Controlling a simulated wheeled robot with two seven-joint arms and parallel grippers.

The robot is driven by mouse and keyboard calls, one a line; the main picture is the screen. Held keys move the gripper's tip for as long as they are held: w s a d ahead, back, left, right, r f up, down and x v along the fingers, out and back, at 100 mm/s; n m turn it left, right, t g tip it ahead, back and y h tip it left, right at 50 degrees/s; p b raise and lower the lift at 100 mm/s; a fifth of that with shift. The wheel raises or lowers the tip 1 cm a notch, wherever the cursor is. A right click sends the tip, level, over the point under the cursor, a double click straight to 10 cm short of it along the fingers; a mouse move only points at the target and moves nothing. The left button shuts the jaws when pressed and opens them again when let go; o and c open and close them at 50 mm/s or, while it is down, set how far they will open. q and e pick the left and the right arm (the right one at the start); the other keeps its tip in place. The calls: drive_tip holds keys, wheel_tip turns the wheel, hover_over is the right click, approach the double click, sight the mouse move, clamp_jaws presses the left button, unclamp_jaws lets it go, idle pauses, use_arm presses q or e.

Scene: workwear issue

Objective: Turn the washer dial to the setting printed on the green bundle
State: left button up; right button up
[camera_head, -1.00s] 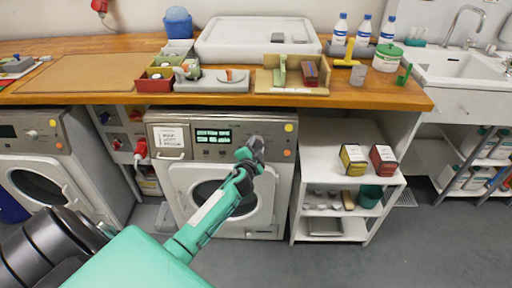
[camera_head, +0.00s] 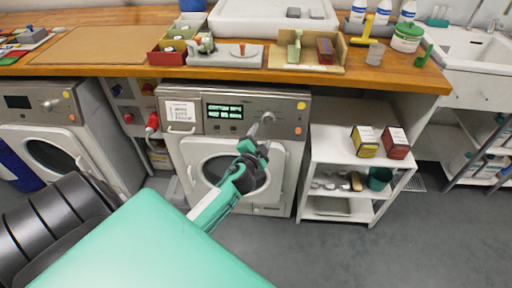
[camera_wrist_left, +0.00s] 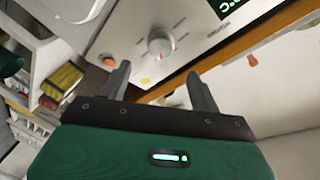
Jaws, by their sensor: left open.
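The washer (camera_head: 237,150) stands under the counter. Its lit display (camera_head: 224,112) carries green text too small to read surely. The grey dial (camera_head: 268,118) is right of the display. In the left wrist view the dial (camera_wrist_left: 160,43) lies beyond the fingertips, not between them. My left gripper (camera_head: 257,147) is open and empty, just below the dial and in front of the door; its two spread fingers show in the left wrist view (camera_wrist_left: 158,70). A slim green piece (camera_head: 295,48) stands in a cardboard tray on the counter; I cannot tell whether it is the green bundle. No setting is legible on it.
A yellow box (camera_head: 365,141) and a red box (camera_head: 396,142) stand on the white shelf unit (camera_head: 340,146) right of the washer. A second washer (camera_head: 50,135) is at left. A white label card (camera_head: 181,112) is on the panel. Grey floor is clear in front.

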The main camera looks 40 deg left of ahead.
use_arm(q)
drive_tip(key=shift+v, duration=2.5)
drive_tip(key=shift+f, duration=0.1)
